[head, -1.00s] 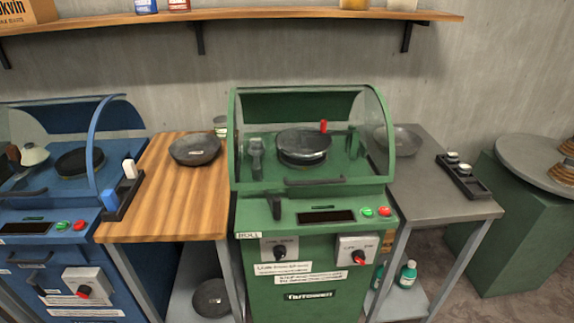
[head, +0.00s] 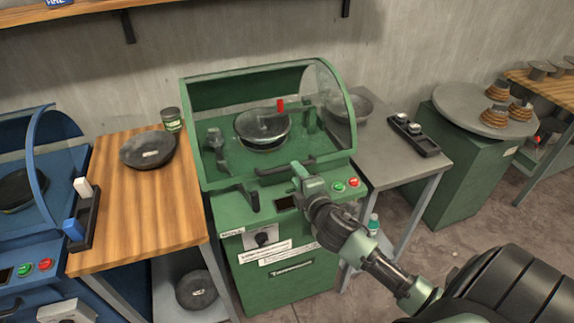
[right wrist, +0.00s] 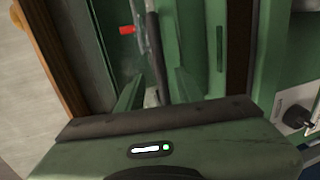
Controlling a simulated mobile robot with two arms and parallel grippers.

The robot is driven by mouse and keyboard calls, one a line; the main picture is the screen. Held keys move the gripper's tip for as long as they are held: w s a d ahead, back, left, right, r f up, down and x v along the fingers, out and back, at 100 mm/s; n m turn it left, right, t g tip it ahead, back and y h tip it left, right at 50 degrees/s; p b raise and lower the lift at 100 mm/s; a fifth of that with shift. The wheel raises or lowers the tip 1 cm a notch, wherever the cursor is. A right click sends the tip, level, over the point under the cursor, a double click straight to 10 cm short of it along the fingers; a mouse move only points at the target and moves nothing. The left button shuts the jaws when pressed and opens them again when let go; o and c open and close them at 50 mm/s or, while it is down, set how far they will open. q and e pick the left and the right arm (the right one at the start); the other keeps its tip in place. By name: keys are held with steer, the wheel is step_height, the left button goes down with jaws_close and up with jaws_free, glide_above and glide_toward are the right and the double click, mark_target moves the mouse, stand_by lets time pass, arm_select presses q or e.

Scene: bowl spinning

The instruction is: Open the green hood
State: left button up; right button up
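The green hood (head: 265,85) has a clear curved cover and is down over the green machine (head: 270,283). A dark bar handle (head: 272,171) runs along its lower front edge. My right gripper (head: 299,170) is at the right end of this handle. In the right wrist view my right gripper (right wrist: 157,88) is open, its two green fingers apart. The dark handle (right wrist: 154,40) shows between and beyond the fingers; I cannot tell whether they touch it. A round pan (head: 262,126) and a red knob (head: 280,105) show inside the hood. My left gripper is not in view.
A wooden table (head: 140,210) with a dark bowl (head: 148,150) stands left of the machine. A blue machine (head: 30,240) is further left. A grey table (head: 400,165) with a black switch tray (head: 413,135) is on the right. A shelf (head: 90,8) hangs above.

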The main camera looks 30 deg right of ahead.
mark_target(290, 168)
steer(key=x, duration=0.5)
steer(key=shift+a+f, duration=0.1)
steer(key=shift+a, duration=0.05)
jaws_close()
stand_by(1.3)
